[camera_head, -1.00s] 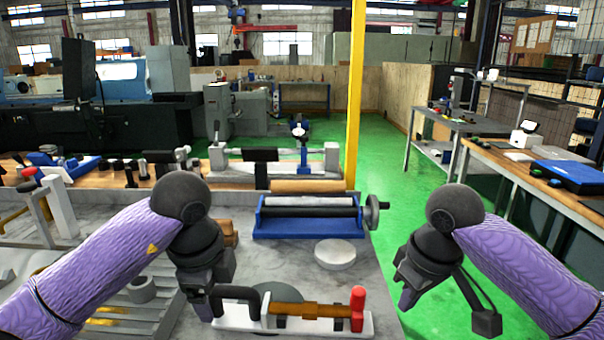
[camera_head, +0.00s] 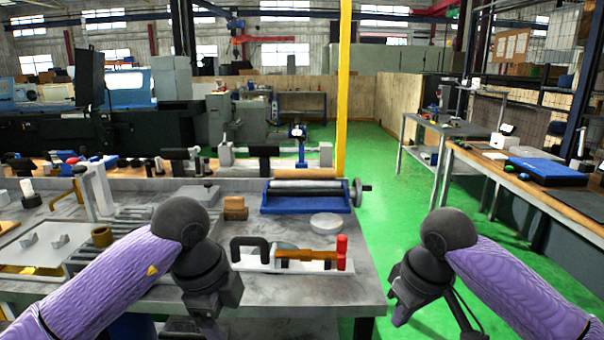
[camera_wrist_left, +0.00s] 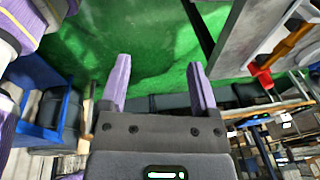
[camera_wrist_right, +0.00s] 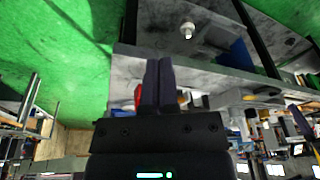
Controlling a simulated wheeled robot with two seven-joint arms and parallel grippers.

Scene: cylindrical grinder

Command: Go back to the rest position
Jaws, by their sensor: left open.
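My left gripper (camera_wrist_left: 160,86) is open with two purple fingers spread apart, empty, over green floor in the left wrist view. In the head view its wrist is in front of the table edge, fingers partly hidden. My right gripper (camera_head: 400,314) hangs over the green floor right of the table. In the right wrist view its two fingers (camera_wrist_right: 158,84) are together with nothing seen between them. Both arms are bent in front of me. The grey machine table (camera_head: 290,291) is ahead, apart from the right gripper.
A white fixture (camera_head: 258,262) with a black handle and red-ended bar lies near the table's front edge. A blue roller unit (camera_head: 300,206) and a white disc (camera_head: 327,223) sit behind it. A wooden workbench (camera_head: 520,190) stands at right. Green floor (camera_head: 405,215) is free between.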

